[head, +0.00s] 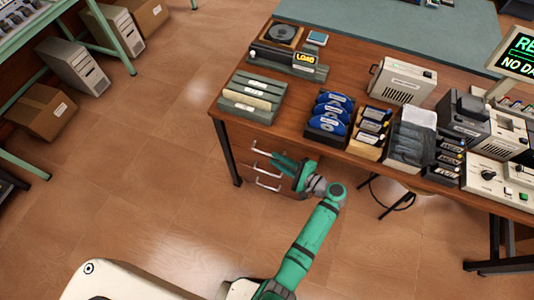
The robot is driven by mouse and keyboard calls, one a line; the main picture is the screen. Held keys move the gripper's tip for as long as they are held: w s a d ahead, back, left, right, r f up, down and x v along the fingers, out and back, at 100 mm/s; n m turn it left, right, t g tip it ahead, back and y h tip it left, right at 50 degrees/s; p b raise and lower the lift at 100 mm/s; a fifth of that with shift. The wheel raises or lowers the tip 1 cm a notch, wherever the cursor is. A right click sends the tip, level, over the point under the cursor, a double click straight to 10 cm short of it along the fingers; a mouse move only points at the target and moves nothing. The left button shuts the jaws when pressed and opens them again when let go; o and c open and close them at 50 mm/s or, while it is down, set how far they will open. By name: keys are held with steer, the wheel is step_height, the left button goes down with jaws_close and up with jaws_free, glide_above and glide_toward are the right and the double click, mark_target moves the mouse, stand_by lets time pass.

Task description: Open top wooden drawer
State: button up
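The wooden drawer unit hangs under the left end of the desk, with several pale bar handles stacked on its front. The top wooden drawer shows its handle (262,149) just below the desk edge. A middle handle (260,168) and a lower handle (268,184) show beneath it. My green gripper (276,161) is in front of the drawer fronts, its fingers pointing left, close to the right ends of the upper handles. I cannot tell whether it touches a handle or how far apart its fingers are. It hides the right part of the drawer fronts. The drawers look closed.
The wooden desk top (225,104) carries a grey file rack (251,97), blue discs (331,112) and beige devices (403,82). A dark desk leg (227,153) stands left of the drawers. The floor (140,180) to the left is clear. Cardboard boxes (40,112) lie far left.

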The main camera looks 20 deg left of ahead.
mark_target(267, 154)
steer(key=x, duration=0.5)
steer(key=shift+w+a+f, duration=0.1)
steer(key=shift+a, duration=0.2)
jaws_close()
